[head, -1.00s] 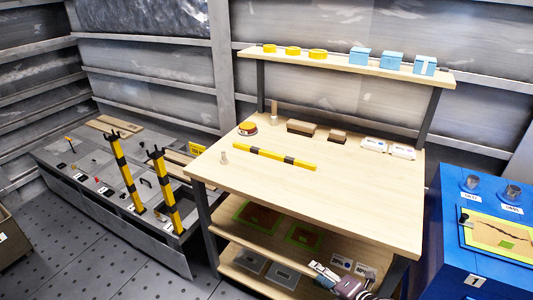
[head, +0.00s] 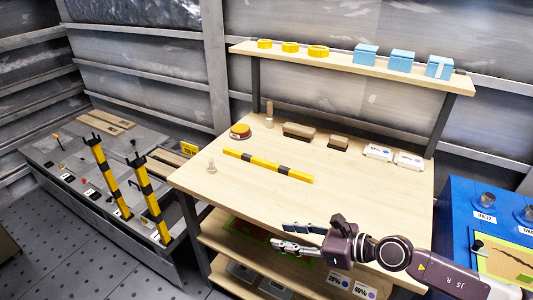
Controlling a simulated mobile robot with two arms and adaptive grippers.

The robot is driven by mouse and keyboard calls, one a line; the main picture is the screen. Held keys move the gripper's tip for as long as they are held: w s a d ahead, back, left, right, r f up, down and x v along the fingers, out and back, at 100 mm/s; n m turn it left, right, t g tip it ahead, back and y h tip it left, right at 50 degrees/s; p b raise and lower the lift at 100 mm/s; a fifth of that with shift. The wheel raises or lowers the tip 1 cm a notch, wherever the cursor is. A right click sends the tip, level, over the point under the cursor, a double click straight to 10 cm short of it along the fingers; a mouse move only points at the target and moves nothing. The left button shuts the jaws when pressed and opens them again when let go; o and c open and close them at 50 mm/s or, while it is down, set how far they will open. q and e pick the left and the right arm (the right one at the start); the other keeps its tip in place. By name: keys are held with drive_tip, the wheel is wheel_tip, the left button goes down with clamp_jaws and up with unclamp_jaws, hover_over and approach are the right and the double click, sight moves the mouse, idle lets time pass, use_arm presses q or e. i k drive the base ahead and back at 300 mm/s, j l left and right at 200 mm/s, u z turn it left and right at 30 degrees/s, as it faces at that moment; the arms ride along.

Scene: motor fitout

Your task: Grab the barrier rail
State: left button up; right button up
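The barrier rail (head: 268,166) is a yellow bar with black bands. It lies flat on the wooden workbench top (head: 350,195), left of the middle, slanting down to the right. My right gripper (head: 279,235) reaches in from the lower right, near the bench's front edge. Its two fingers point left and stand apart with nothing between them. It is nearer to me than the rail and clear of it. My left gripper is not in view.
A yellow-and-red round item (head: 240,131), brushes (head: 300,131) and white labelled boxes (head: 377,152) stand along the bench's back. A small peg (head: 211,166) stands left of the rail. Two striped posts (head: 149,197) rise at left. A blue cabinet (head: 470,205) is at right.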

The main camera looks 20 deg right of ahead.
sight(279, 168)
drive_tip(key=i+l, duration=0.25)
drive_tip(key=i, duration=0.25)
drive_tip(key=i+l, duration=0.3)
drive_tip(key=i, duration=0.15)
